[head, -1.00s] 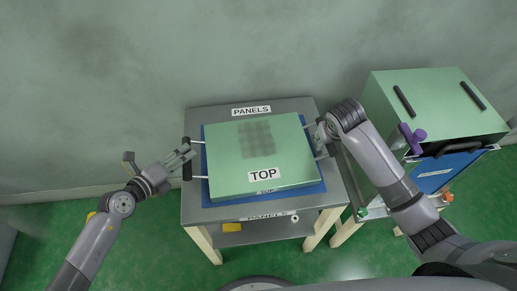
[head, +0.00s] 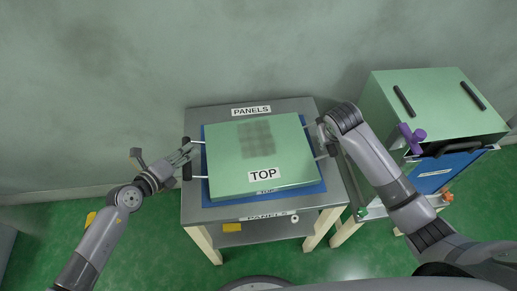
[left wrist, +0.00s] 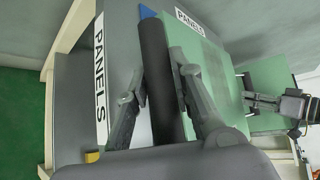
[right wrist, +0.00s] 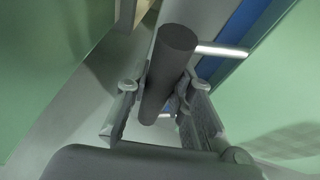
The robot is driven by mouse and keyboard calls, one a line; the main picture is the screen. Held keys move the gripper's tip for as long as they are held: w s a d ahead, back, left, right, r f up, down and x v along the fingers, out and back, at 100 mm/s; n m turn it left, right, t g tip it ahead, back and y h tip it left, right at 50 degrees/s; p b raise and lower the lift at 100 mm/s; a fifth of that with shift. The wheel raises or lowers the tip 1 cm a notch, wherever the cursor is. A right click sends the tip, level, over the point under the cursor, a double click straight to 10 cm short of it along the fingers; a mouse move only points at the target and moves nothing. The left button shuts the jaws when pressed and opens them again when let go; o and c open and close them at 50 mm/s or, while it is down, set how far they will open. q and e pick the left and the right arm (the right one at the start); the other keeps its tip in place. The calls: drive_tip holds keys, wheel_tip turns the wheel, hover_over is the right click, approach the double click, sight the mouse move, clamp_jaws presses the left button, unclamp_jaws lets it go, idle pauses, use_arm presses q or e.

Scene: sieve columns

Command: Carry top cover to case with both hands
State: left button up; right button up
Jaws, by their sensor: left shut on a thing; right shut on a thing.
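My right gripper (right wrist: 158,100) is shut on the right dark handle (right wrist: 170,60); in the head view my right arm hides most of that handle. The green case (head: 430,100) stands to the right, with a blue front panel (head: 443,170).
The grey table (head: 200,115) carries PANELS labels. A purple knob or clamp (head: 412,137) sits at the case's front left corner. Two black handles lie on the case top. A yellow block (head: 232,227) rests on the lower shelf. A wall stands close behind.

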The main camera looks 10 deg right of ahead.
use_arm(q)
clamp_jaws()
use_arm(e)
clamp_jaws()
use_arm(q)
drive_tip(key=shift+r, duration=0.15)
use_arm(e)
drive_tip(key=shift+w+r, duration=0.1)
drive_tip(key=shift+r, duration=0.05)
